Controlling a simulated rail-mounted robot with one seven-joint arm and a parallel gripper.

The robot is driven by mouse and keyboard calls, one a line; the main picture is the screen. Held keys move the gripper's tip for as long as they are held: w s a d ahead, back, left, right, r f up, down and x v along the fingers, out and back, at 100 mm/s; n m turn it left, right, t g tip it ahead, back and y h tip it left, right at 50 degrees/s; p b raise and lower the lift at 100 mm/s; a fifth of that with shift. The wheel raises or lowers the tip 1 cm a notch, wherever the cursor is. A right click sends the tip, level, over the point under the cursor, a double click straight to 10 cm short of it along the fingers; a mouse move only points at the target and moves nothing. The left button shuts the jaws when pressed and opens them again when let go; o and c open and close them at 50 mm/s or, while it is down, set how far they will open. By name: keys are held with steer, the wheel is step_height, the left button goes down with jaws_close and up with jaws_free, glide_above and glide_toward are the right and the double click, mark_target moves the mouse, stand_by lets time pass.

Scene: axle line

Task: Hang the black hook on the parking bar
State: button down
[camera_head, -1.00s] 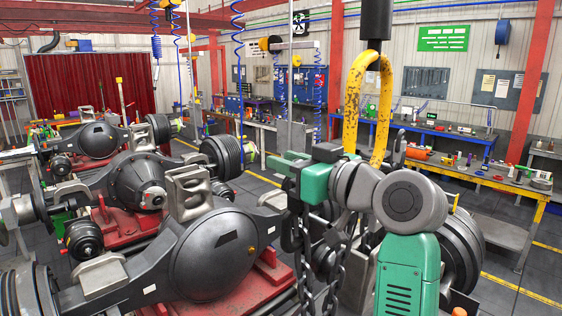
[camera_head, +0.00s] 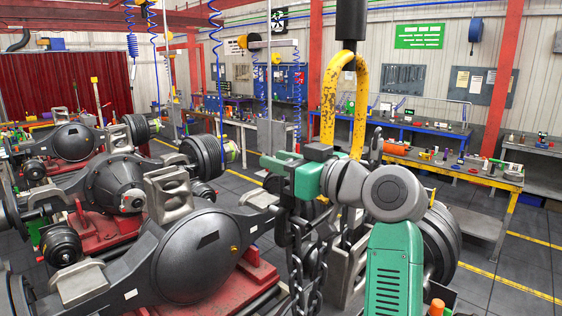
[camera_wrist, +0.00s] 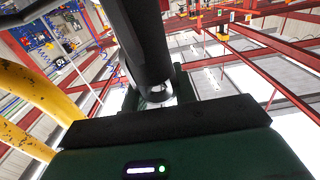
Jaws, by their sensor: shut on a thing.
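My gripper (camera_head: 283,163) is at the middle of the head view, at the end of my green and grey arm, left of a yellow ring. In the wrist view its dark green body (camera_wrist: 185,150) fills the bottom, with a thick dark piece, seemingly the black hook (camera_wrist: 140,40), between the jaws. The jaws are shut on it. In the head view the hook is mostly hidden by the gripper, and black chains (camera_head: 298,250) hang below. The yellow ring (camera_head: 327,105) hangs from a black cylinder (camera_head: 351,20). I cannot make out the parking bar for certain.
Large dark axles (camera_head: 200,255) on red stands fill the left and centre, close to the chains. More wheel hubs (camera_head: 437,245) stand behind my arm at the right. A workbench (camera_head: 450,168) with tools lies farther back.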

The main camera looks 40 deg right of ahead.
steer(key=c, duration=1)
jaws_free()
steer(key=shift+r, duration=0.15)
steer(key=shift+c, duration=0.2)
steer(key=shift+f, duration=0.2)
steer(key=s+b, duration=0.1)
steer(key=s, duration=0.1)
steer(key=s+b, duration=0.1)
steer(key=s, duration=0.1)
steer(key=s+b, duration=0.1)
steer(key=s, duration=0.1)
steer(key=shift+s+d, duration=0.3)
steer(key=shift+s, duration=0.05)
steer(key=shift+s+r, duration=0.15)
steer(key=shift+s, duration=0.35)
